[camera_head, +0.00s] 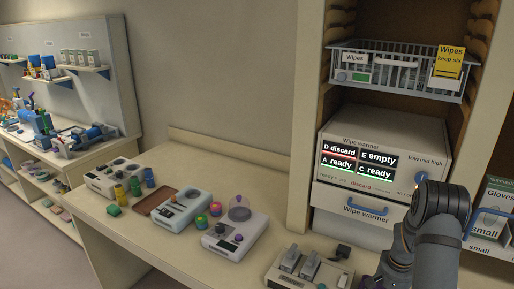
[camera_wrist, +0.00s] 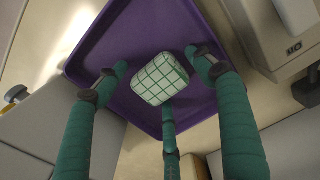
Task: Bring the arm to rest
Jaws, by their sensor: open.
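My arm (camera_head: 437,225) is bent at the lower right of the head view, in front of the wipe warmer; my gripper is out of that picture. In the wrist view, my gripper (camera_wrist: 156,78) is open, its green fingers spread. A white block or pack with a green grid pattern (camera_wrist: 160,80) shows between the fingertips, over a purple tray (camera_wrist: 135,38). I see no finger closed on it. Whether any fingertip touches it, I cannot tell.
The wipe warmer (camera_head: 425,148) and a wire basket (camera_head: 400,84) stand in the shelf unit. Several devices, such as a white one (camera_head: 180,208), crowd the counter (camera_head: 150,255). A glove box (camera_head: 492,215) is at the right edge. A pale machine (camera_wrist: 290,30) flanks the tray.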

